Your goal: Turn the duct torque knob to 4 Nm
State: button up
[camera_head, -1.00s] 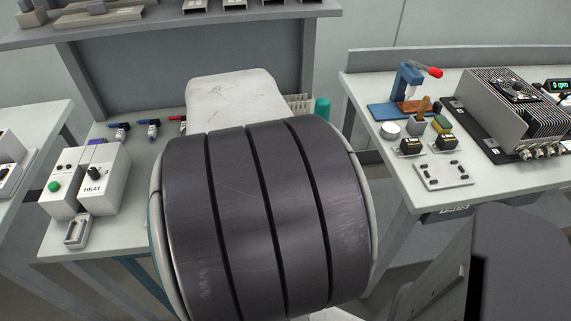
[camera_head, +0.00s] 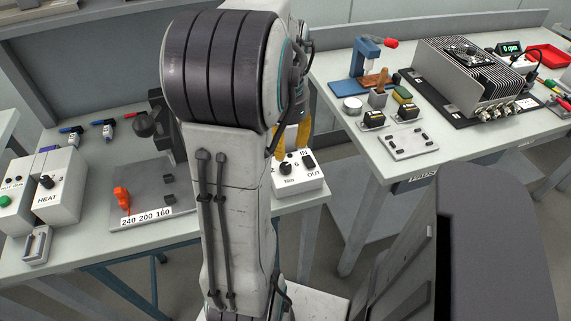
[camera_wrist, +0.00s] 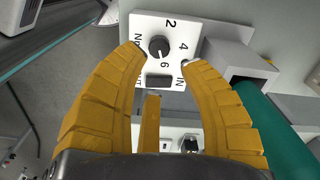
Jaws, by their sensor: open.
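The torque knob (camera_wrist: 159,46) is black and round, on a white box (camera_wrist: 147,24) marked 2, 4, 6, Nm, IN and OUT. I cannot clearly tell which number it points at. In the head view the knob (camera_head: 285,168) shows on the box (camera_head: 312,183) at the bench's right front corner. My gripper (camera_wrist: 165,56) has yellow fingers, open and empty. In the wrist view the fingertips reach over the panel's edges, on either side of the knob, and no hold on it shows. In the head view my gripper (camera_head: 291,146) is partly hidden behind my arm.
A black rectangular switch (camera_wrist: 159,81) is beside the knob. A green cylinder (camera_wrist: 275,125) and a grey open-ended block (camera_wrist: 240,62) are close on the right. A HEAT box (camera_head: 50,185) and a plate with an orange knob (camera_head: 122,196) are on the left bench.

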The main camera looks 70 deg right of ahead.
aim_at(285, 166)
jog(key=shift+f, duration=0.45)
jog(key=shift+f+b, duration=0.55)
jog(key=shift+f, duration=2.65)
jog(key=shift+o, duration=0.2)
grip_shut()
